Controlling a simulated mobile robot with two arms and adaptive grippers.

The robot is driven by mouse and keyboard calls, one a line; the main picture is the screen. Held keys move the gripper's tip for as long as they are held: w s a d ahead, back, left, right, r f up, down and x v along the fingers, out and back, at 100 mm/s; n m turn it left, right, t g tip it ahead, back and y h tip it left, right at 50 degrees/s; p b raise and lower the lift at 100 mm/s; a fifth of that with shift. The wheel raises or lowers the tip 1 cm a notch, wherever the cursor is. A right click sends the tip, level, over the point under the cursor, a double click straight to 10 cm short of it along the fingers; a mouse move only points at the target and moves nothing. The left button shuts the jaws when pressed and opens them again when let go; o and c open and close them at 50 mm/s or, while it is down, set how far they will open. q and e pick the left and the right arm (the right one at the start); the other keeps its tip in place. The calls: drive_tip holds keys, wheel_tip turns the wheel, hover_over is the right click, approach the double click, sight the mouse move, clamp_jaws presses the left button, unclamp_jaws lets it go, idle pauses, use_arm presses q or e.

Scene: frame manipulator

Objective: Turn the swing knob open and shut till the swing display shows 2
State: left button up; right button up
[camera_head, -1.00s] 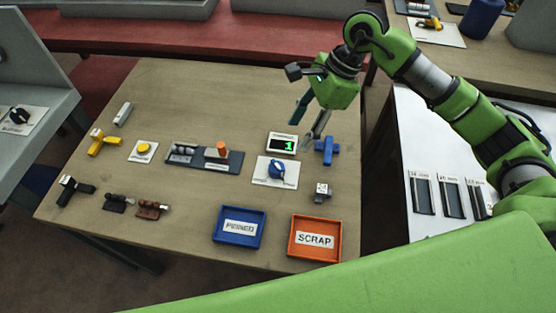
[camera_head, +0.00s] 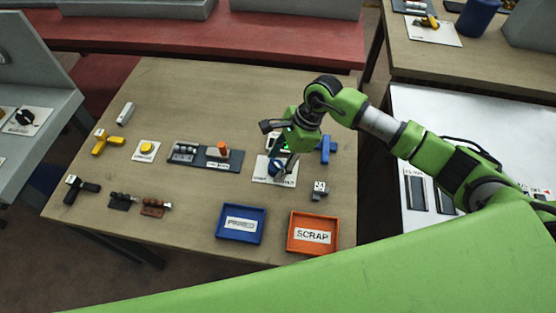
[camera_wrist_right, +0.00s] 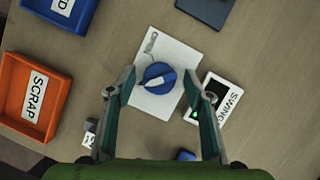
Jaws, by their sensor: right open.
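The blue swing knob (camera_wrist_right: 158,77) with a white pointer stripe sits on a white plate (camera_wrist_right: 178,51) in the right wrist view. In the head view the knob (camera_head: 276,168) is partly covered by my right gripper (camera_head: 283,163). In the wrist view my right gripper (camera_wrist_right: 160,90) is open, its two fingers on either side of the knob, apart from it. The swing display (camera_wrist_right: 216,106) is beside the knob plate; a green lit part shows, but its digit is hidden by a finger. My left gripper is in neither view.
A blue tray (camera_head: 219,237) and an orange SCRAP tray (camera_head: 292,243) lie at the table's front. A blue fitting (camera_head: 327,150) and a small metal block (camera_head: 319,190) are close right of the knob. A dark fixture (camera_head: 232,158) stands left of it.

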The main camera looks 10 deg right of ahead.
drive_tip(key=c, duration=1.1)
